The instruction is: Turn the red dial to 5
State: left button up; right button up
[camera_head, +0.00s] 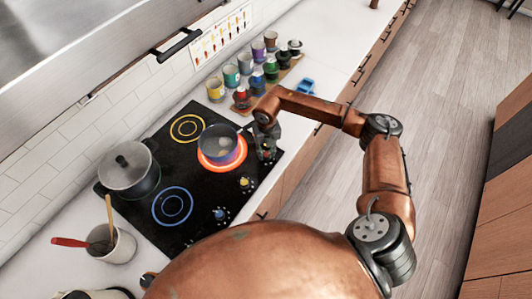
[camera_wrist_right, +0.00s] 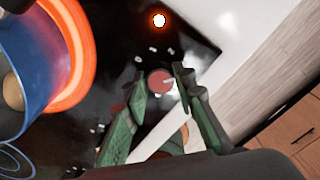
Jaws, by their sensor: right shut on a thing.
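The red dial (camera_wrist_right: 159,83) shows in the right wrist view as a small round knob with a pale mark on its face, on the black cooktop near its edge. My right gripper (camera_wrist_right: 162,83) has its two green-grey fingers on either side of the dial, shut on it. The numbers around the dial are too small to read. My left gripper is not in view.
A small pan (camera_head: 218,145) stands on a glowing orange burner ring, close to my right gripper. A lidded pot (camera_head: 130,172) stands at the cooktop's left. Yellow (camera_head: 245,182) and blue (camera_head: 220,214) dials sit along the front edge. Several coloured cups and a blue object (camera_head: 305,87) stand beyond.

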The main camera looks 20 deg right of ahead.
jog(key=m, duration=0.3)
jog(key=shift+s+f+m, duration=0.1)
jog(key=shift+s+m, duration=0.05)
jog(key=shift+m, duration=0.25)
jog(key=m+p, duration=0.1)
jog(key=m, duration=0.2)
jog(key=shift+m, duration=0.3)
jog(key=m+p, duration=0.1)
jog(key=m, duration=0.2)
jog(key=shift+m+p, duration=0.5)
jog(key=shift+m, duration=1.2)
jog(key=o, duration=1.1)
jog(key=shift+o, duration=0.2)
